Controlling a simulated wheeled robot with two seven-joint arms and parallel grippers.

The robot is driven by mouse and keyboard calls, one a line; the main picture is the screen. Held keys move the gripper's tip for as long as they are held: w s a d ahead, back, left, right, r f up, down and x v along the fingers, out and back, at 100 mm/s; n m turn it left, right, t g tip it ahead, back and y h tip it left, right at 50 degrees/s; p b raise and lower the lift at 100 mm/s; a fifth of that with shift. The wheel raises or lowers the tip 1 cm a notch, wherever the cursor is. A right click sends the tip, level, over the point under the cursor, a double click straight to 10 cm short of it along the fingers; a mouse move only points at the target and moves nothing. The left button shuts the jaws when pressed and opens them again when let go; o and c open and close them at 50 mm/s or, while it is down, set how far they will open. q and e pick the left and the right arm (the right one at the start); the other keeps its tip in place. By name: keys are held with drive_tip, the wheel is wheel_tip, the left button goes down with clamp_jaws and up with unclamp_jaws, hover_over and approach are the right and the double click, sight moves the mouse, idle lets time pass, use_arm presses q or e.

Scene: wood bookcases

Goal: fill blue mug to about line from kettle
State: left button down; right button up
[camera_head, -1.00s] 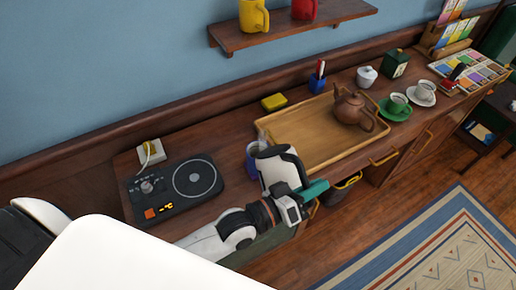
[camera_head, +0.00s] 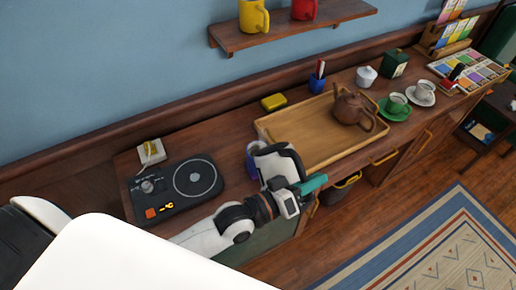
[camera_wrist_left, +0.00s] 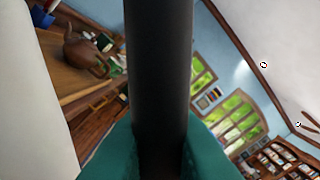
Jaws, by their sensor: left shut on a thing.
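My left gripper (camera_head: 312,185) has teal fingers and is shut on the black handle (camera_wrist_left: 160,80) of the kettle. The white and black kettle (camera_head: 281,163) is held at the front of the sideboard, tilted. Its white side also fills the left of the left wrist view (camera_wrist_left: 30,90). The blue mug (camera_head: 251,161) stands on the sideboard just left of and behind the kettle, which hides part of it. The inside of the mug, its line and the level in it cannot be seen. No stream shows clearly. My right gripper is not in view.
A wooden tray (camera_head: 283,124) with a brown teapot (camera_head: 349,107) lies right of the mug. A black device with a round plate (camera_head: 195,178) lies to the left. Shelf (camera_head: 290,30) above.

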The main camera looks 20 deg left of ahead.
use_arm(q)
drive_tip(key=shift+w+a+r+n+p, duration=0.25)
drive_tip(key=shift+r+n, duration=0.1)
drive_tip(key=shift+r, duration=0.3)
drive_tip(key=shift+w+a+r+n+p, duration=0.15)
drive_tip(key=shift+a+r+n+p, duration=0.15)
drive_tip(key=shift+r, duration=0.3)
idle(0.4)
drive_tip(key=shift+w+a+r+n+p, duration=0.15)
drive_tip(key=shift+w+a+r+n, duration=0.15)
drive_tip(key=shift+a+r+n, duration=0.25)
drive_tip(key=shift+w+a+r+n+p, duration=0.15)
drive_tip(key=shift+w+a+r+n, duration=0.2)
drive_tip(key=shift+r, duration=0.35)
idle(3.9)
drive_tip(key=shift+w+a+r+n+p, duration=0.15)
drive_tip(key=shift+r+n+p, duration=0.1)
drive_tip(key=shift+p, duration=0.1)
idle(1.0)
